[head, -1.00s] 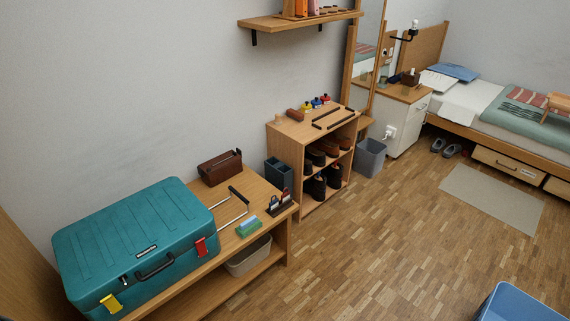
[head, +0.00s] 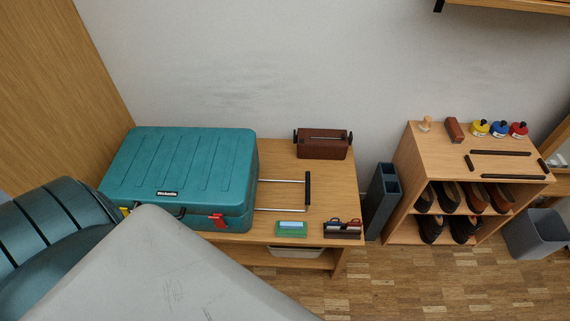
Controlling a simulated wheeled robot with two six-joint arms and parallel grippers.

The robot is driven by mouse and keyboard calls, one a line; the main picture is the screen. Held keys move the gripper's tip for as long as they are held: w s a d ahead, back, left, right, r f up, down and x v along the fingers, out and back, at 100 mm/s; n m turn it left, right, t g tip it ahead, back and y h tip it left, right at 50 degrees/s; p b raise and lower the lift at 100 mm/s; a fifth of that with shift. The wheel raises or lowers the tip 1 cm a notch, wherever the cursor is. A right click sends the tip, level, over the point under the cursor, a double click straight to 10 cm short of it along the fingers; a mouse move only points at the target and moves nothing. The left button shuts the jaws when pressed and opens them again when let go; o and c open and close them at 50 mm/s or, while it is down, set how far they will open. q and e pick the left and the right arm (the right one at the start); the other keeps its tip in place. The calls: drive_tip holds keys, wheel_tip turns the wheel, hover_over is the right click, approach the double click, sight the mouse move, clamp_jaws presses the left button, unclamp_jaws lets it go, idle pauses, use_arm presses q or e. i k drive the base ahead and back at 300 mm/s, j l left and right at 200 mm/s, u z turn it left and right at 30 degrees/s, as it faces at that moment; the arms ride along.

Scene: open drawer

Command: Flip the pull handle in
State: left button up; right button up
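A teal hard-shell case (head: 185,170) lies closed on a low wooden bench at the left. Its pull handle (head: 307,190), two metal rods with a black grip bar, sticks out from the case's right side over the bench top. A red latch (head: 217,221) on the front right looks closed against the case. A black carry handle on the front is partly covered too. Neither of my grippers shows in the head view.
Behind the pull handle stands a brown box (head: 322,143). In front of it lie a green-and-blue block (head: 291,228) and a small dark holder (head: 342,229). A dark umbrella stand (head: 382,195) and a shoe shelf (head: 411,160) stand to the right. Floor is free in front.

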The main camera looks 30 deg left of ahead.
sight(308, 173)
drive_tip(key=i+l+u, duration=0.2)
drive_tip(key=u, duration=0.2)
drive_tip(key=i+l+u, duration=0.2)
drive_tip(key=l+u, duration=0.25)
drive_tip(key=i+l+u, duration=0.1)
drive_tip(key=l+u, duration=0.3)
drive_tip(key=i+l+u, duration=0.1)
drive_tip(key=l+u, duration=0.2)
drive_tip(key=u, duration=0.15)
drive_tip(key=l+u, duration=0.6)
drive_tip(key=l, duration=0.2)
drive_tip(key=k+l+u, duration=0.15)
drive_tip(key=l, duration=0.3)
drive_tip(key=i, duration=0.05)
